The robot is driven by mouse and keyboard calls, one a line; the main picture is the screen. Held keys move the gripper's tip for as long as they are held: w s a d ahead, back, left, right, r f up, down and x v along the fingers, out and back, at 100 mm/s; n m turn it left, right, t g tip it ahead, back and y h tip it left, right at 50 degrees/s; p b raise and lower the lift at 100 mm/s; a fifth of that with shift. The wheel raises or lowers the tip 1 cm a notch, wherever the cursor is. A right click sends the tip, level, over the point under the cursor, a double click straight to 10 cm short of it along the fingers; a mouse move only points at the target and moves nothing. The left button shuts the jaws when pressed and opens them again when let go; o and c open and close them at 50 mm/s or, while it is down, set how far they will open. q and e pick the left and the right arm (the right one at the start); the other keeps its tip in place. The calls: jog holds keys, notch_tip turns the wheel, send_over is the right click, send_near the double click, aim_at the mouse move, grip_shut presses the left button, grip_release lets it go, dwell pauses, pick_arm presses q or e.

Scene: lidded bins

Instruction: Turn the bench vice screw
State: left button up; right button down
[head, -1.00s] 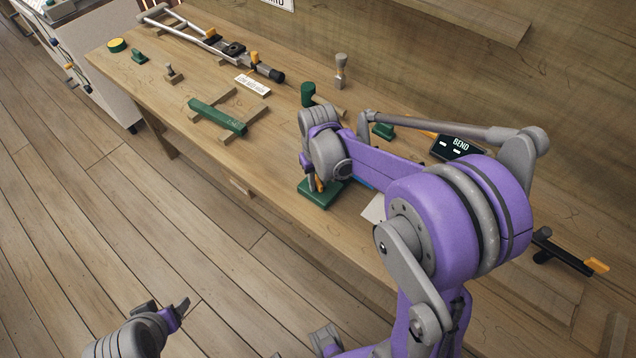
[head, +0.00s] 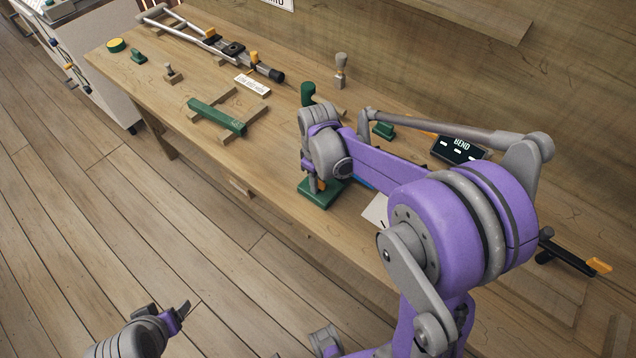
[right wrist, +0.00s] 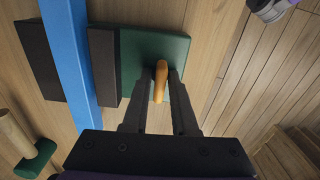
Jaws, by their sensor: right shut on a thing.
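The bench vice stands near the front edge of the workbench, its green base (head: 318,197) partly hidden by my right arm in the head view. In the right wrist view the green base (right wrist: 178,50) lies beside dark jaw blocks (right wrist: 103,62), with a long blue bar (right wrist: 68,50) between them. The orange screw handle (right wrist: 158,82) stands between the fingers of my right gripper (right wrist: 159,78), which is shut on it. My left gripper (head: 184,310) is low at the left, over the floor and away from the bench; its finger gap is unclear.
A dark display reading BEND (head: 459,149) stands behind my right arm. A black tool with an orange end (head: 570,254) lies at the right.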

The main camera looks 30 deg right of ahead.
jog(key=c, duration=1)
grip_release()
jog(key=shift+o, duration=0.2)
jog(key=shift+r+p, duration=1.4)
jog(key=shift+r, duration=1.15)
pick_arm(q)
jog(key=r, duration=0.1)
jog(key=w+r, duration=0.1)
jog(key=r, duration=0.1)
jog(key=shift+w+r, duration=0.1)
jog(key=shift+r, duration=0.15)
